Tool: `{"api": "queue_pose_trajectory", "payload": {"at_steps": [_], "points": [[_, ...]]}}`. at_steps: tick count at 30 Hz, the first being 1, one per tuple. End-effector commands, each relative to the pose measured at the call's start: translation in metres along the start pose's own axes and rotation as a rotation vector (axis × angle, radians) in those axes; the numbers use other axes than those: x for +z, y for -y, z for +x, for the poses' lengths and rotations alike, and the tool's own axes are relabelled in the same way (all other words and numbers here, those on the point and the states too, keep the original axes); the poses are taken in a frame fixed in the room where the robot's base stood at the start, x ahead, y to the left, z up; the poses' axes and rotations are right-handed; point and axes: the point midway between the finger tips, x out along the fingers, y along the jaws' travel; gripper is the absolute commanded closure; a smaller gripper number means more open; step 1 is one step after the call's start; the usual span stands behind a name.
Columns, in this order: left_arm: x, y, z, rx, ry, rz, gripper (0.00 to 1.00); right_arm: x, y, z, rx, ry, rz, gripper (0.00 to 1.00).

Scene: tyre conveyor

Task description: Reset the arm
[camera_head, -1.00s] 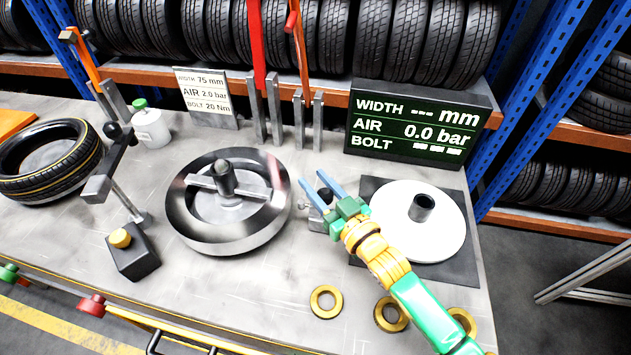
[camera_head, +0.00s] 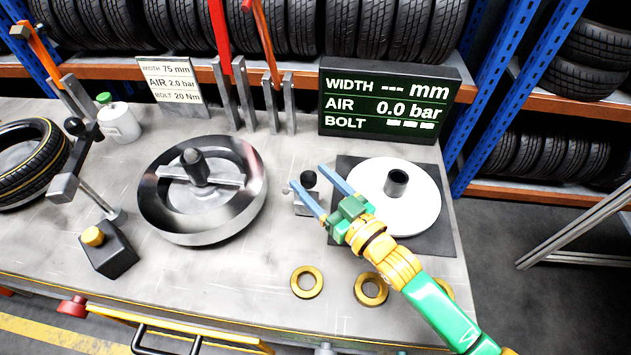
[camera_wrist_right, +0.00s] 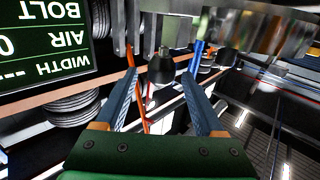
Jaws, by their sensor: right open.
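My right gripper (camera_head: 307,176) reaches in from the lower right with its two blue fingers spread apart. It is open and empty. A small metal device with a black knob (camera_head: 308,178) stands on the bench just beyond the fingers. In the right wrist view the open fingers (camera_wrist_right: 158,76) show with the black knob (camera_wrist_right: 161,67) in the gap between them, farther out. I cannot tell whether the fingers touch the device. My left gripper is not in view.
A white disc (camera_head: 425,205) on a dark mat lies right of the gripper. A steel wheel rim (camera_head: 160,215) with a central post lies left. Gold rings (camera_head: 307,282) lie in front. The display screen (camera_head: 388,104) and upright metal bars (camera_head: 246,104) stand behind.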

Motion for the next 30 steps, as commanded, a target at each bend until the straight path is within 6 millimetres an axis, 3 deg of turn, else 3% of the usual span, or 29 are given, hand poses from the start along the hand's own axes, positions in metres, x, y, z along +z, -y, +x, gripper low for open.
{"api": "queue_pose_trajectory", "payload": {"at_steps": [5,17,30], "points": [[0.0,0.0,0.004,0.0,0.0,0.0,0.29,0.001,-0.001,-0.019,0.001,0.001,0.0,0.29],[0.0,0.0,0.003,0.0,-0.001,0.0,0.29,-0.001,-0.001,-0.02,0.001,0.0,0.0,0.29],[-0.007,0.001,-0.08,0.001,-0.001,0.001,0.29,-0.084,-0.001,-0.02,0.001,0.0,0.0,0.29]]}}
